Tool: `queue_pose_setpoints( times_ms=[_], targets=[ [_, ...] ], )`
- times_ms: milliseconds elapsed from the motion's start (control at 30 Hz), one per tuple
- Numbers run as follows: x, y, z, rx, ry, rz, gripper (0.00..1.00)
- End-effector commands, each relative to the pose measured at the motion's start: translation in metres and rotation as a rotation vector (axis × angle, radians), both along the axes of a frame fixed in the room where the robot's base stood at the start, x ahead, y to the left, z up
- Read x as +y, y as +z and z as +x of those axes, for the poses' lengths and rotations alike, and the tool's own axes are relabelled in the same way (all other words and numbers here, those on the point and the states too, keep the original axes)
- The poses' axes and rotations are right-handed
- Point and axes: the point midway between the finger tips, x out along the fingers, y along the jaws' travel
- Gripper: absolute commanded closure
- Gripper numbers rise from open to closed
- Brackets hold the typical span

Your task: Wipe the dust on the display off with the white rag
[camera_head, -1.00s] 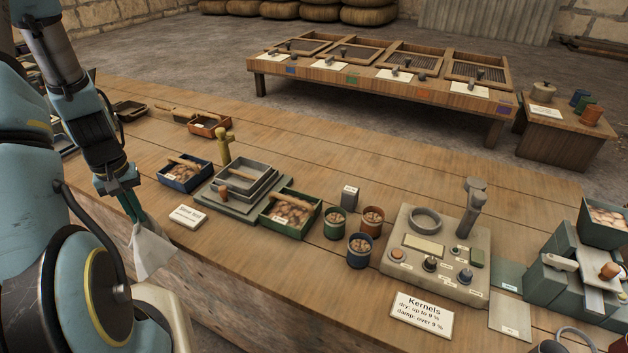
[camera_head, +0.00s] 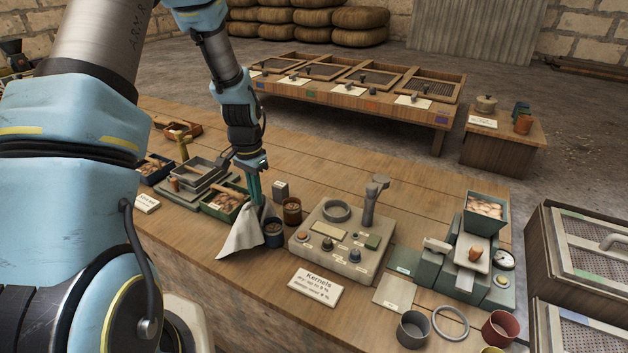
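My gripper (camera_head: 254,190) points down over the bench, shut on the white rag (camera_head: 240,236). The rag hangs from the fingertips as a loose cone, just left of the dark blue cup (camera_head: 273,232), and hides part of the bench and perhaps a green cup behind it. The grey meter (camera_head: 345,240) stands to the right of my gripper, with a ring, a handle, knobs and a small display (camera_head: 327,229) on its top. The display looks pale beige; I cannot make out single dust marks. The rag is apart from the meter.
A "Kernels" card (camera_head: 316,286) lies in front of the meter. A brown cup (camera_head: 292,210) and a small grey block (camera_head: 280,190) stand between gripper and meter. A grey-green machine (camera_head: 460,262) stands to the right. The bench behind the meter is mostly clear.

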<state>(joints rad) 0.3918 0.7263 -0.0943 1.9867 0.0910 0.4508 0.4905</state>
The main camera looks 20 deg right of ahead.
Motion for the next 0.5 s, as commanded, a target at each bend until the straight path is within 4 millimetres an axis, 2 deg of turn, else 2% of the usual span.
queue_pose_setpoints(
  times_ms=[33,200,333,500],
  targets=[
    [-0.025,0.006,-0.005,-0.003,-0.104,-0.003,1.0],
    [-0.09,0.016,-0.023,-0.014,-0.403,-0.001,1.0],
    [-0.121,0.021,-0.035,-0.023,-0.549,0.001,1.0],
    [-0.139,0.022,-0.043,-0.029,-0.634,0.003,1.0]
  ],
)
